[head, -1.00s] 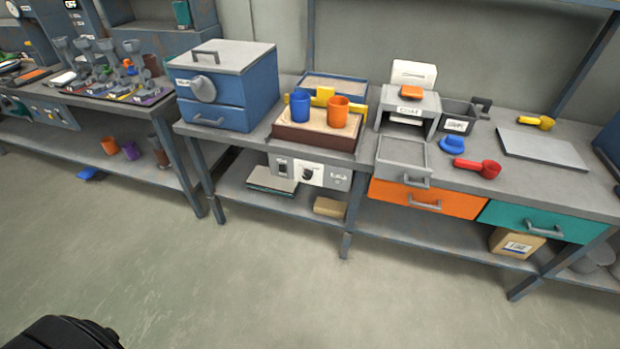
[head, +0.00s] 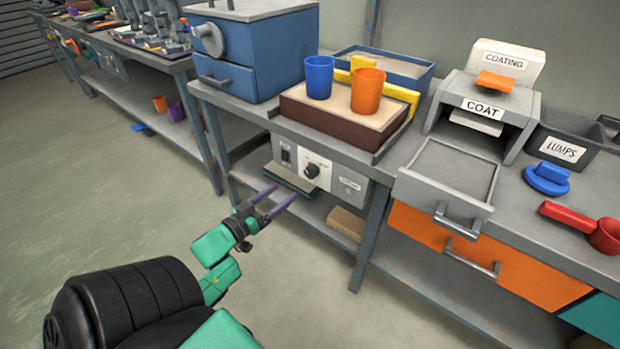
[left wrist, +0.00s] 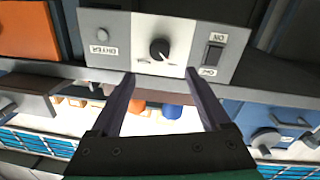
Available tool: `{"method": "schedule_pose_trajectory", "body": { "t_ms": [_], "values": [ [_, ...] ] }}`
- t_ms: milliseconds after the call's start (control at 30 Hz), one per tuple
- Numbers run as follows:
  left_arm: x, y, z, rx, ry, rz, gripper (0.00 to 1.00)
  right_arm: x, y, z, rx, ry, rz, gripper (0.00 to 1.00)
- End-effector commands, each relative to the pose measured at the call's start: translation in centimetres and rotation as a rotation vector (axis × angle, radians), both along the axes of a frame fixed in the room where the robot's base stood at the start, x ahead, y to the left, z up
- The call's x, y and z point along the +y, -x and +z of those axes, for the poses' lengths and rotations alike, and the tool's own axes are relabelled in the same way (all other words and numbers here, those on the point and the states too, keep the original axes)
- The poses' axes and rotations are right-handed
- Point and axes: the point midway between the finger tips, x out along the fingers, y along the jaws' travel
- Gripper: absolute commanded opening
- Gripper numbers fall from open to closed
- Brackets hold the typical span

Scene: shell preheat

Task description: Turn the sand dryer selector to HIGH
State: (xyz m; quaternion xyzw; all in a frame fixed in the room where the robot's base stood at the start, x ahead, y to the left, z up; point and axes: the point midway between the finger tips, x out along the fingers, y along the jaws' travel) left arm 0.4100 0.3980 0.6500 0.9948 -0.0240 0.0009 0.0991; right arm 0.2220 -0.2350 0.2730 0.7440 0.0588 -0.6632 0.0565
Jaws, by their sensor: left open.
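The sand dryer selector (head: 311,170) is a black knob on a white plate in the middle of a grey control panel (head: 350,190) under the bench top. It also shows in the left wrist view (left wrist: 159,49), upside down, where the panel carries a DRYER label (left wrist: 104,49). The setting marks around the knob are too small to read. My left gripper (head: 283,196) is open and empty, in front of and just below the panel. In the left wrist view its fingertips (left wrist: 160,74) lie either side of the knob's line, apart from it. My right gripper is out of view.
A rocker switch (head: 286,157) sits left of the knob. Above the panel, a sand tray (head: 330,122) holds a blue cup (head: 319,77) and an orange cup (head: 367,90). A bench leg (head: 370,238) stands to the right. The floor in front is clear.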

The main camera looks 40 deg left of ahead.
Motion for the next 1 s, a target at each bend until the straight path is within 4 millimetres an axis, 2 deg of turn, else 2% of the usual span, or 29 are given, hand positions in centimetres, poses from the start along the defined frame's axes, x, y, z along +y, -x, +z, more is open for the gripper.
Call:
{"method": "schedule_pose_trajectory", "body": {
  "t_ms": [100,300,467,700,767,900,933,1000],
  "values": [
    [-0.2,-3.5,-0.2,-0.004,-0.003,-0.001,0.8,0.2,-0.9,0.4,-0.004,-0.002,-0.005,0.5],
    [-0.4,-8.2,-0.2,-0.002,-0.002,0.001,0.8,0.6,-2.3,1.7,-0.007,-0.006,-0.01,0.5],
    [-0.4,-9.9,-0.1,0.002,-0.001,0.002,0.8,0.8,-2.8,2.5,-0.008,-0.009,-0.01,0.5],
    [-0.5,-10.1,-0.1,0.002,-0.001,0.002,0.8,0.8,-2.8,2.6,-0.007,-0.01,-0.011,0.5],
    [-0.5,-10.1,-0.1,0.002,-0.001,0.002,0.61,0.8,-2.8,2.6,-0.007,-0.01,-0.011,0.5],
    [-0.5,-10.0,-0.1,0.002,-0.001,0.002,0.07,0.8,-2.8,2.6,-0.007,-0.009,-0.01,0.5],
    [-0.5,-10.0,-0.1,0.002,-0.001,0.002,0.0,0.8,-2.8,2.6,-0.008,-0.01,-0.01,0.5],
    [-0.5,-10.0,-0.1,0.002,-0.001,0.002,0.0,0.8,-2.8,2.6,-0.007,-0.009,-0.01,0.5]
  ]
}}
